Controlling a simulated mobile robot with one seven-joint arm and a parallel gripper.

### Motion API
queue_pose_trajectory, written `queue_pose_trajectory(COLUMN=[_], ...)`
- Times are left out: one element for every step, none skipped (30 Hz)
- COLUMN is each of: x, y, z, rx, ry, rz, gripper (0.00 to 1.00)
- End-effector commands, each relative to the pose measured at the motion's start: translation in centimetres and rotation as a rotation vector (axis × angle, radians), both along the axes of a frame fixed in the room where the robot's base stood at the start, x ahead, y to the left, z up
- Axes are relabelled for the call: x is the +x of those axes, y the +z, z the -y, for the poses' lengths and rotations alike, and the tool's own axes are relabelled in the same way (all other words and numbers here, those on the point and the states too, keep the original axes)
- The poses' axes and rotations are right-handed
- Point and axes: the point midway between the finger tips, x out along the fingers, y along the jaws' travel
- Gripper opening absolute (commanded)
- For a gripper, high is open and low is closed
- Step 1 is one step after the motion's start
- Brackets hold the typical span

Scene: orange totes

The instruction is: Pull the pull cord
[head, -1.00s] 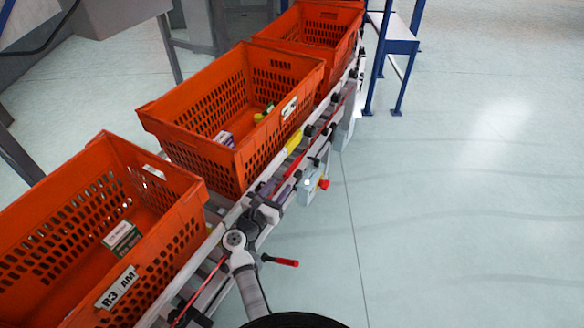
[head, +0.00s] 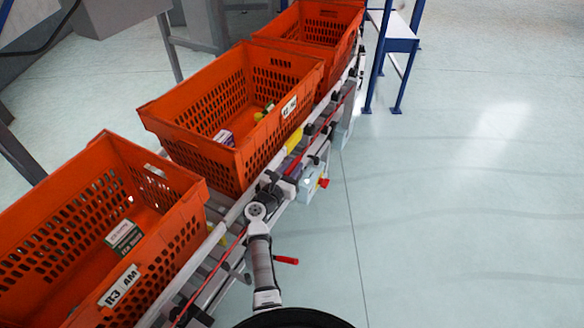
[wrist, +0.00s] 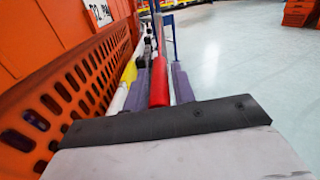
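The red pull cord (head: 236,246) runs along the near side of the conveyor, beside the orange totes. In the wrist view the red cord (wrist: 159,84) appears thick and close, running away from the camera. My gripper (head: 292,163) is at the conveyor's side rail beside the middle tote. In the wrist view its two purple-grey fingers (wrist: 160,85) stand apart, one on each side of the cord. Narrow gaps seem to show between the fingers and the cord. Whether either finger touches it cannot be told. The dark gripper body hides the nearer cord.
Orange totes stand in a row: near (head: 170,225), middle (head: 200,165) and far (head: 335,25). A grey box with a red button (head: 323,183) and a red-handled lever (head: 286,260) stick out from the conveyor. A blue-legged stand (head: 395,45) is behind.

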Motion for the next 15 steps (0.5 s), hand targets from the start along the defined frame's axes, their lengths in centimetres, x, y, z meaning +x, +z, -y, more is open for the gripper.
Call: queue_pose_trajectory(x=[0.0,0.0,0.0,0.0,0.0,0.0,0.0,0.0,0.0,0.0,0.0,-0.1,-0.1,-0.3,-0.5], y=[0.0,0.0,0.0,0.0,0.0,0.0,0.0,0.0,0.0,0.0,0.0,0.0,0.0,0.1,0.1], z=[0.0,0.0,0.0,0.0,0.0,0.0,0.0,0.0,0.0,0.0,0.0,0.0,0.2,0.5,1.0], rx=[0.0,0.0,0.0,0.0,0.0,0.0,0.0,0.0,0.0,0.0,0.0,0.0,-0.001,-0.001,-0.001], ry=[0.0,0.0,0.0,0.0,0.0,0.0,0.0,0.0,0.0,0.0,0.0,0.0,-0.001,-0.001,-0.002], rz=[0.0,0.0,0.0,0.0,0.0,0.0,0.0,0.0,0.0,0.0,0.0,0.0,0.0,0.0,0.0], gripper=[0.19,0.15,0.1,0.06,0.02,0.0,0.0,0.0,0.0,0.0,0.0,0.0,0.0,0.0,0.0])
